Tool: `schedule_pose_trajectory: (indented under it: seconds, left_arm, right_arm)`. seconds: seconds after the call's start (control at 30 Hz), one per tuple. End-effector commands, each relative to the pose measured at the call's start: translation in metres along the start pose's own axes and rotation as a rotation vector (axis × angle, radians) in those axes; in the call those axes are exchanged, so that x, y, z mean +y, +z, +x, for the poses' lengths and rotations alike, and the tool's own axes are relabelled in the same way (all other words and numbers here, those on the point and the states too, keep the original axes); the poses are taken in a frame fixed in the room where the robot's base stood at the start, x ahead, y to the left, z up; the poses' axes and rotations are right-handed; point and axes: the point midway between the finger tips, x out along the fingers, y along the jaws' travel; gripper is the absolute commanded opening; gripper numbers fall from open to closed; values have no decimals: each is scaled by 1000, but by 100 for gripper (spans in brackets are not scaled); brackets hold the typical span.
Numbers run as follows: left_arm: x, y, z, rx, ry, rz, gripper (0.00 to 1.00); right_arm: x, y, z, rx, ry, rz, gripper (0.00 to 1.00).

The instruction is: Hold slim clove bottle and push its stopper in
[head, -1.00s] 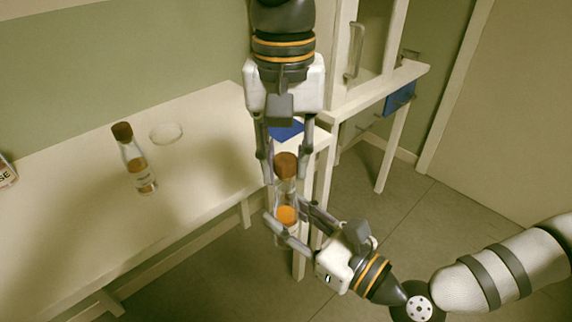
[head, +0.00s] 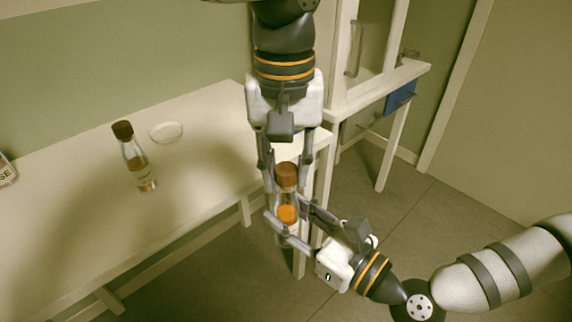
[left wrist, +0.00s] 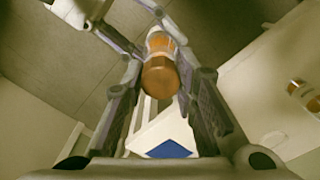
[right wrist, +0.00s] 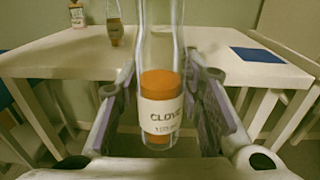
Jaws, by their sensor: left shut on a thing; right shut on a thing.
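The slim clove bottle (head: 287,230) is clear glass with a white "CLOVE" label and orange contents, and shows upright in the right wrist view (right wrist: 160,112). My right gripper (head: 287,215) is shut on its body, off the table's front edge. The brown stopper (head: 286,174) is at the bottle's top; it also shows in the left wrist view (left wrist: 160,76). My left gripper (head: 285,180) comes from above, with its fingers on both sides of the stopper, shut on it. How deep the stopper sits in the neck is hard to tell.
Another bottle (head: 138,163) with a dark brown cap stands on the white table (head: 70,210), beside a round clear dish (head: 166,132). A blue mat (right wrist: 257,54) lies on the table. A white cabinet (head: 376,95) stands at the back right.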

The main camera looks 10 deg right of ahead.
Motion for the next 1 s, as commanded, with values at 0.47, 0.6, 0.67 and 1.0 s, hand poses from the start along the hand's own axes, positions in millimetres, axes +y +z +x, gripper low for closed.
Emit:
schedule_pose_trajectory:
  seconds: [0.47,0.6,0.67,1.0]
  left_arm:
    - [0,0,10,0,-1,1,15]
    - [-1,0,14,-2,-4,1,15]
    - [-1,0,15,-2,-4,1,15]
    - [-1,1,15,-3,-5,2,13]
  right_arm:
    - [0,2,0,-4,0,-1,0]
    - [0,3,1,-9,1,-3,0]
    - [0,4,1,-11,1,-3,0]
    - [0,4,1,-11,0,-3,0]
